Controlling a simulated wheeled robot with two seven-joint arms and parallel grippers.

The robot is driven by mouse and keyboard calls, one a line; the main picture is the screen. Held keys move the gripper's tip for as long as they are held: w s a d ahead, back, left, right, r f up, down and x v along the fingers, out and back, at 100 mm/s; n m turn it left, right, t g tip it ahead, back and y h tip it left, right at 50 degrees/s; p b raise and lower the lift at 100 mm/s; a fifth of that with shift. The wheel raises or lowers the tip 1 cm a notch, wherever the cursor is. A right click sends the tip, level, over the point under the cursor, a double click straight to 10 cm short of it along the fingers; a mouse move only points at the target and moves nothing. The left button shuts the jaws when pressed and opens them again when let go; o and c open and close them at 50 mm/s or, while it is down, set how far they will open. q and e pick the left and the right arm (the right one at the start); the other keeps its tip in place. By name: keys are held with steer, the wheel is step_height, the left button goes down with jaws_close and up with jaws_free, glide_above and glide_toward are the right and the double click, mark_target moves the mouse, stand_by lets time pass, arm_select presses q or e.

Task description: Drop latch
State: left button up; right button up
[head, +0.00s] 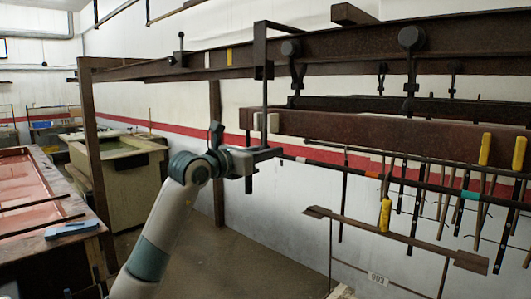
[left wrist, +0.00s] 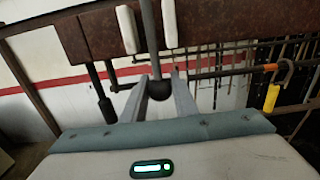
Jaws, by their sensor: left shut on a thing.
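A dark bracket (head: 262,48) reaches over the rusty overhead rail (head: 350,45), and a thin upright rod (head: 265,92) hangs below it. My left gripper (head: 267,123) is shut on this rod in front of a brown beam. In the left wrist view the rod (left wrist: 149,30) passes between the white finger pads and ends in a dark ball (left wrist: 158,88). A small lever with a black knob (head: 181,44) stands on the rail further left. I cannot tell from the frames which of these parts is the latch. My right gripper is not in view.
The brown beam (head: 390,132) carries hooks, hanging rods and yellow grips (head: 485,149) at the right. A lower rusty bar (head: 395,237) hangs in front. A tank (head: 115,165) and a table with a red top (head: 25,190) stand at left. The floor between is open.

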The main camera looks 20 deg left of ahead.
arm_select(q)
steer(key=o, duration=0.9)
steer(key=b+v, duration=0.1)
steer(key=v, duration=0.1)
steer(key=b+v, duration=0.1)
steer(key=v, duration=0.2)
steer(key=b+v, duration=0.1)
steer(key=v, duration=0.1)
steer(key=shift+s+a+f, duration=0.1)
steer(key=shift+a+f, duration=0.15)
steer(key=shift+a, duration=0.2)
